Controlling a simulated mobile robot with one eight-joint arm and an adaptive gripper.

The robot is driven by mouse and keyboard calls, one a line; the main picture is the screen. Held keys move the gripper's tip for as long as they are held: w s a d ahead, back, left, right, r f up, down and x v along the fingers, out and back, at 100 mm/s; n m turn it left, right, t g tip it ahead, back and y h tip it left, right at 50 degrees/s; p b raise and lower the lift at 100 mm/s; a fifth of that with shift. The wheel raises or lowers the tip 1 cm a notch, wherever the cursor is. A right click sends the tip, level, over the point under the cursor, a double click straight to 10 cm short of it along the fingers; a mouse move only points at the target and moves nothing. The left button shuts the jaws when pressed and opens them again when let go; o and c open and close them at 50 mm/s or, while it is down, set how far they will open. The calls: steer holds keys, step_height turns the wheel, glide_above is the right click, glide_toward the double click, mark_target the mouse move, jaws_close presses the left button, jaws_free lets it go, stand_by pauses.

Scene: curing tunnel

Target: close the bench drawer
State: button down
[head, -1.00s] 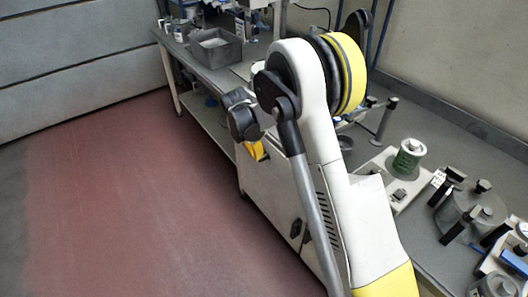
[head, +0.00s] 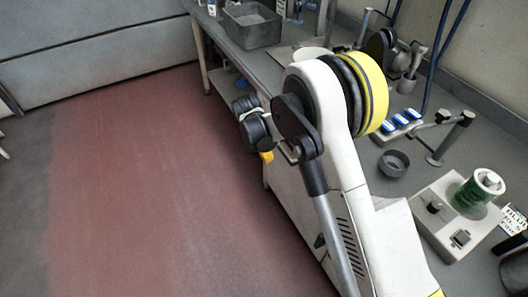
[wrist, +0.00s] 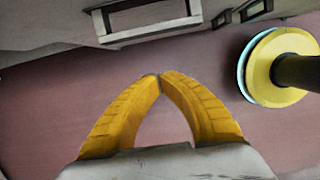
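A pale bench front with a rectangular light handle (wrist: 150,32) crosses the top of the wrist view; I take it for the drawer's handle. How far the drawer stands out cannot be told. In the head view my arm covers much of the bench front, and I cannot make out the drawer. My gripper (wrist: 160,76) has two yellow fingers whose tips meet, with nothing between them. The handle appears beyond the fingertips, apart from them. In the head view the gripper (head: 266,156) hangs beside the bench's front edge, over the red floor, its yellow fingers small and partly hidden.
The bench top (head: 405,180) holds a grey bin (head: 250,38), a small dark bowl (head: 394,163), a blue-topped rack (head: 400,122) and a green spool on a white device (head: 455,238). The red floor (head: 140,180) left of the bench is clear.

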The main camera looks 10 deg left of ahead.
mark_target(281, 151)
steer(key=shift+w+d+f+b, duration=0.15)
steer(key=shift+w+d+b, duration=0.2)
steer(key=shift+w+d, duration=0.45)
steer(key=shift+w+d+f+b, duration=0.1)
steer(key=shift+w+d+b, duration=0.3)
steer(key=shift+d, duration=0.55)
steer(key=w+d, duration=0.1)
steer(key=d, duration=0.1)
steer(key=w+d, duration=0.2)
steer(key=shift+w+d, duration=0.1)
steer(key=shift+d, duration=0.25)
steer(key=s+a, duration=0.2)
steer(key=a, duration=0.1)
steer(key=shift+f, duration=0.1)
steer(key=p+v, duration=0.4)
steer(key=v, duration=0.6)
steer(key=shift+r, duration=0.2)
